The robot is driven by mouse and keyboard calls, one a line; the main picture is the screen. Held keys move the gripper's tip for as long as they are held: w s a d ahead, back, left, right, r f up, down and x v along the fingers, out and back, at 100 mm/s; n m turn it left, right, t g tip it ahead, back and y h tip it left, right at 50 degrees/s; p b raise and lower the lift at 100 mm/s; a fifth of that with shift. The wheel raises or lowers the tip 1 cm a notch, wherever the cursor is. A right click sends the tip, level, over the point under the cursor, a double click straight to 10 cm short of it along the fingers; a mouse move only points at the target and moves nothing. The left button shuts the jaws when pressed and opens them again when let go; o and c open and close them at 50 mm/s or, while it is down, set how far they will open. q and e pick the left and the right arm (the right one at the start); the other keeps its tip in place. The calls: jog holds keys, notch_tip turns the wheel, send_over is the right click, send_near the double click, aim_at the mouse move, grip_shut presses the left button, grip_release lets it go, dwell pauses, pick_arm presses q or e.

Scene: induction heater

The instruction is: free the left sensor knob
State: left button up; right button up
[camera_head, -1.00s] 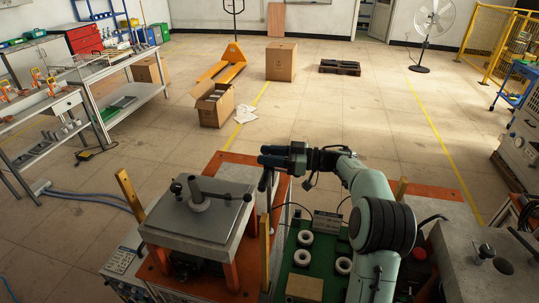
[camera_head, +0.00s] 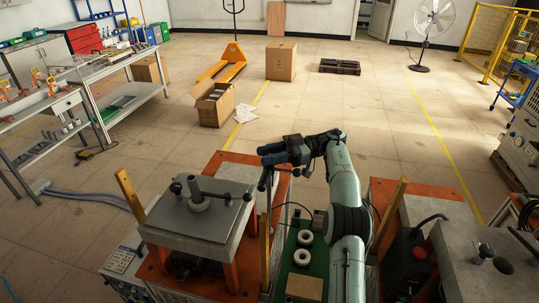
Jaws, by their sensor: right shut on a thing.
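The left heater has a grey slab top with a black ball-ended handle (camera_head: 199,194). My left gripper is not in view.
A green mat (camera_head: 282,283) between the two stations holds white rings (camera_head: 304,239) and a tan block (camera_head: 305,287). Wooden posts (camera_head: 128,192) stand up at the stations' edges. A right station (camera_head: 448,215) stands beside my right arm.

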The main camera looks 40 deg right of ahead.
jog(key=shift+r, duration=0.4)
jog(key=o, duration=1)
jog(key=shift+c, duration=0.2)
jog(key=shift+a+f, duration=0.1)
jog(key=shift+a, duration=0.05)
jog(key=shift+f, duration=0.15)
jog(key=shift+m+t, duration=0.4)
jog(key=shift+t, duration=0.2)
